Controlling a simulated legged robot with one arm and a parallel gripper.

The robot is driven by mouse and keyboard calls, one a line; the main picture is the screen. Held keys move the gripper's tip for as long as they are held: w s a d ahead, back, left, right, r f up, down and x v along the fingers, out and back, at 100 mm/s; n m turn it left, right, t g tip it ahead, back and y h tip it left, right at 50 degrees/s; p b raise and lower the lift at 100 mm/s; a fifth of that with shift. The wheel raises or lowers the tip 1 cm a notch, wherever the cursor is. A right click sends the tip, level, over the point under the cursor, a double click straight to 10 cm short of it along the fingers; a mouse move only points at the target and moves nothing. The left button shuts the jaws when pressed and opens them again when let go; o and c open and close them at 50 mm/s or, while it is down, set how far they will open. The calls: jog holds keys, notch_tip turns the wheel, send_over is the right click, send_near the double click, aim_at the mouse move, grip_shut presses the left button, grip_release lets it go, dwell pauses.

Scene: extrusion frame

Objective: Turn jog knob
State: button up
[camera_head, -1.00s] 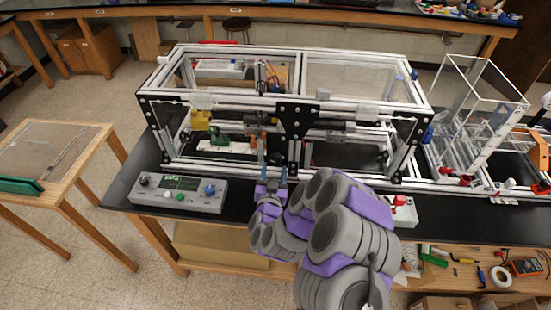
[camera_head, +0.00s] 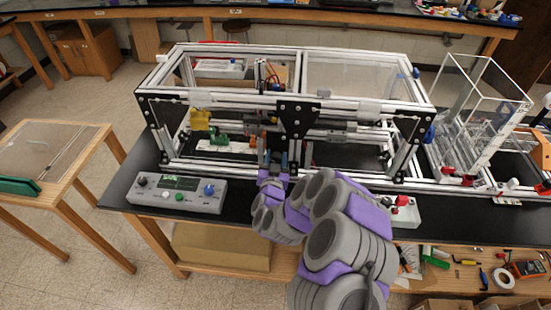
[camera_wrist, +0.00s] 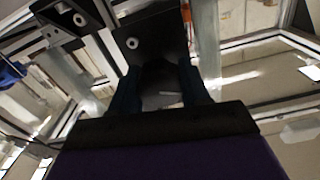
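A grey control box (camera_head: 163,205) stands on the black bench top, left of my arm in the head view. It has a blue knob (camera_head: 209,189) at its right, a black knob (camera_head: 143,181) at its left, a small display (camera_head: 181,182), and white and green buttons. Which knob is the jog knob I cannot read. My gripper (camera_head: 276,158) is right of the box, in front of the extrusion frame, apart from both knobs. In the wrist view its two dark fingers (camera_wrist: 160,85) stand apart with nothing held between them. No knob shows there.
The extrusion frame (camera_head: 297,118) with black corner plates stands right behind my gripper. A small box with a red button (camera_head: 402,202) lies right of my arm. A clear bin (camera_head: 480,100) stands at the right. Bare bench lies between the control box and my arm.

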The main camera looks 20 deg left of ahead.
jog(key=c, duration=0.5)
jog(key=shift+f+b, duration=0.1)
jog(key=shift+b, duration=0.3)
jog(key=shift+m+b, duration=0.3)
jog(key=shift+b, duration=0.05)
jog(key=shift+m+b, duration=0.4)
jog(key=shift+b, duration=0.05)
jog(key=o, duration=0.8)
jog(key=shift+c, duration=0.2)
